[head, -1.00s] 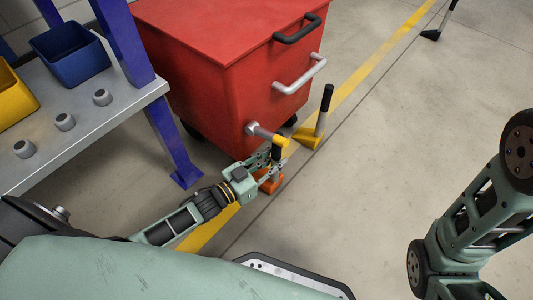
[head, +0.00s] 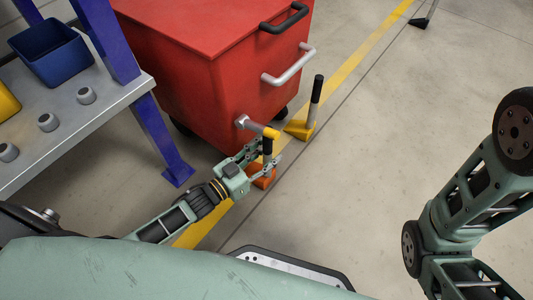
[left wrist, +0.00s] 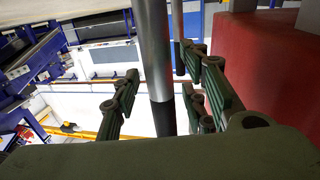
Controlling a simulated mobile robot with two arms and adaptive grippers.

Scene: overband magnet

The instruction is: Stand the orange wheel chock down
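The orange wheel chock (head: 262,180) is low beside the red cart, near the yellow floor line, with its upright pole rising from it. I cannot tell whether its base touches the floor. The pole (left wrist: 155,50), silver with a black section, also shows in the left wrist view. My left gripper (head: 267,160) is around this pole, with its fingers spread on either side. In the left wrist view the left gripper (left wrist: 160,100) shows gaps between the pole and both fingers. Part of the chock is hidden by the gripper. My right gripper is out of view.
A yellow chock with a black-topped pole (head: 300,130) stands beyond. A blue-legged bench (head: 110,95) is at left.

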